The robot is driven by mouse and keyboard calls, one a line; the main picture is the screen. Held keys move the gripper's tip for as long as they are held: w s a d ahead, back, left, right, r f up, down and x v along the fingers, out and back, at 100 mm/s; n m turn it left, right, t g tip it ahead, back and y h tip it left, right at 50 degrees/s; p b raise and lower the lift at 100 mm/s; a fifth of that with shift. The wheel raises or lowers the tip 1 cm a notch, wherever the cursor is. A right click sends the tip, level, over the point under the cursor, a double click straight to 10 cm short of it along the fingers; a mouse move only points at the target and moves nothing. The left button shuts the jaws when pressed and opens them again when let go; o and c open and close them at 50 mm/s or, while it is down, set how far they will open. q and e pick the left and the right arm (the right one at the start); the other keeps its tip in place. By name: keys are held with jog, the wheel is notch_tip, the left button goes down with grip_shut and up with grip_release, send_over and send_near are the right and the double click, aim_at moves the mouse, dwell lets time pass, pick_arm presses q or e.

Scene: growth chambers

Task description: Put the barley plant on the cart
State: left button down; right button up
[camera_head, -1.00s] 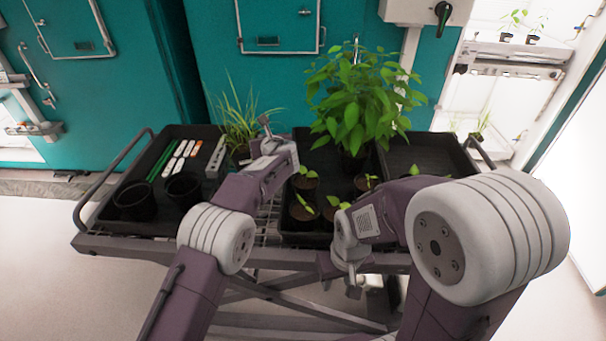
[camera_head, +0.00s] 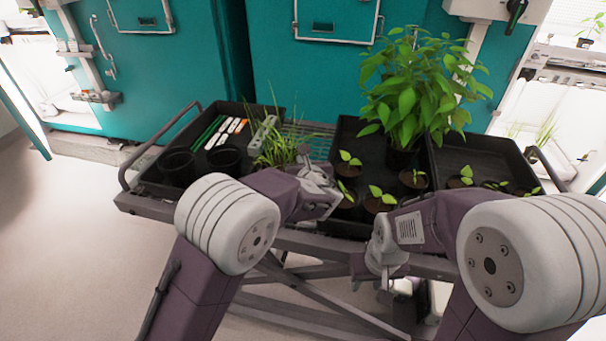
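The barley plant (camera_head: 272,147), a tuft of thin grassy leaves, shows at the cart's middle, beside the right edge of the left tray. My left wrist hides most of its pot, so I cannot tell whether it rests on the cart. My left gripper (camera_head: 322,188) is just to the right of the plant, over the cart's front part. Its fingers are unclear, as is any grip on the pot. The cart (camera_head: 160,207) is a grey metal frame with a mesh top. My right gripper (camera_head: 384,268) hangs low before the cart's front rail, apart from the plant.
The left tray (camera_head: 180,132) holds black pots, labels and green sticks. The middle tray (camera_head: 345,130) holds a big leafy plant (camera_head: 408,100) and seedlings. The right tray (camera_head: 470,150) also has seedlings. Bare mesh (camera_head: 315,130) shows behind the barley. Teal chambers stand behind.

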pick_arm(q)
notch_tip(320, 180, down, 4)
jog(key=shift+w, duration=0.15)
jog(key=c, duration=1.6)
grip_release()
jog(key=shift+c, duration=0.2)
jog(key=b+v, duration=0.1)
jog(key=v, duration=1.1)
jog(key=shift+b, duration=0.4)
jog(key=shift+a, duration=0.1)
